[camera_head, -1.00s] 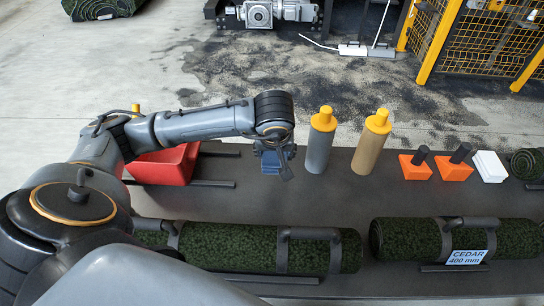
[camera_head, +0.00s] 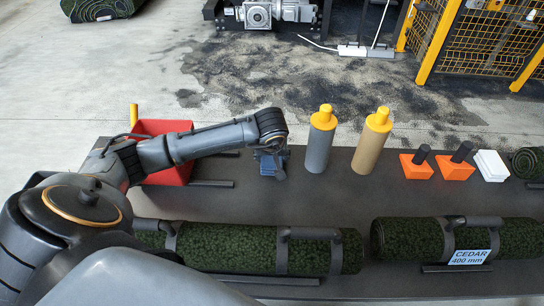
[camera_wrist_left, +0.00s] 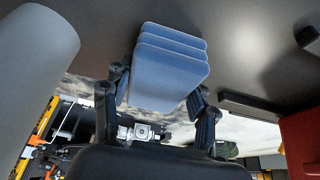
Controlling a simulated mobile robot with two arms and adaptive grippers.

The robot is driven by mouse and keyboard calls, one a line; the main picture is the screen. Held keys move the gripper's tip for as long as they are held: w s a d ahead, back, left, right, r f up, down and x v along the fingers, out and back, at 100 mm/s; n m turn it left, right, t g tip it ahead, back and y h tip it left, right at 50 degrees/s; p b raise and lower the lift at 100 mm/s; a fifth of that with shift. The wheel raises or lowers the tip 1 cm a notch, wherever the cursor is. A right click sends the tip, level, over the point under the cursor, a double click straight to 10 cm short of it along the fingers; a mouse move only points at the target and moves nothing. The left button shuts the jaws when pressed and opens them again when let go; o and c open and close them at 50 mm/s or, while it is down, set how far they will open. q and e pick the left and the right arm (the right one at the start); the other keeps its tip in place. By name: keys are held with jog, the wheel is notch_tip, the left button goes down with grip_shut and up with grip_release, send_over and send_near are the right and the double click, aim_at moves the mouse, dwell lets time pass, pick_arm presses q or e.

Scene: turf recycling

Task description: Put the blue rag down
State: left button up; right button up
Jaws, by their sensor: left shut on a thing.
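My left gripper (camera_head: 272,166) points down over the dark table, left of the grey bottle. It is shut on the blue rag (camera_head: 265,162), a folded stack of layers. In the left wrist view the blue rag (camera_wrist_left: 168,68) sits between the finger pads of the left gripper (camera_wrist_left: 160,92), close to the dark table surface. I cannot tell whether the rag touches the table. My right gripper is not in view.
A grey bottle (camera_head: 318,148) and a tan bottle (camera_head: 369,150) with yellow caps stand right of the rag. A red bin (camera_head: 165,172) is to its left, partly behind my arm. Turf rolls (camera_head: 235,245) lie in front. Orange blocks (camera_head: 457,168) and a white stack (camera_head: 490,165) stand farther right.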

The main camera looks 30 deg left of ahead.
pick_arm(q)
jog(key=shift+f, duration=0.1)
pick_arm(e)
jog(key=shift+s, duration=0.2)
pick_arm(q)
jog(key=o, duration=1)
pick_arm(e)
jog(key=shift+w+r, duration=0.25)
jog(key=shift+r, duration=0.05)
pick_arm(q)
jog(key=shift+r, duration=0.25)
jog(key=p+v, duration=0.1)
jog(key=v, duration=1)
jog(key=shift+s+d+r, duration=0.1)
jog(key=shift+r, duration=0.25)
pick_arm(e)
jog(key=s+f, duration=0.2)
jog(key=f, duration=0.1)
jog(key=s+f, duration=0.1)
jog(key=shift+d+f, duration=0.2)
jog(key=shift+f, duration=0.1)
